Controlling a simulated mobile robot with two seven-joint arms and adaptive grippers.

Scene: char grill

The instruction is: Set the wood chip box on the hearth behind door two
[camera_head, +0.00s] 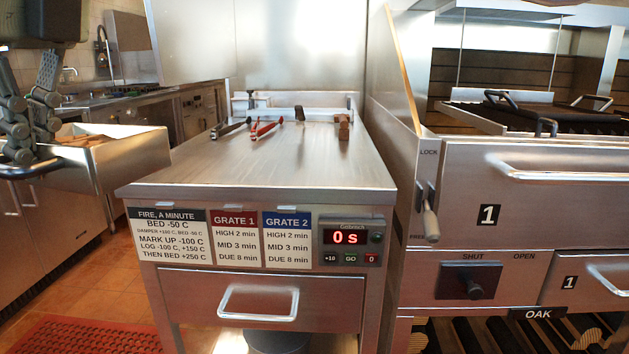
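The wood chip box (133,160) is an open steel box at the left, with brown wood chips (85,140) showing inside. It hangs in the air over the floor, left of the steel worktable. My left gripper (40,142) is at the box's left end and appears shut on it; the exact contact is partly hidden. My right gripper is not in view. The grill at the right has a door marked 1 (590,212), closed, with a lock lever (430,220) at its left. Door two and its hearth are not in view.
The worktable (270,170) holds dark tongs (230,128), red-handled tongs (266,129) and a small brown block (343,126). Its front has a timer reading 0 s (348,237) and a drawer (255,303). A red mat (85,337) lies on the floor. A sink counter stands behind.

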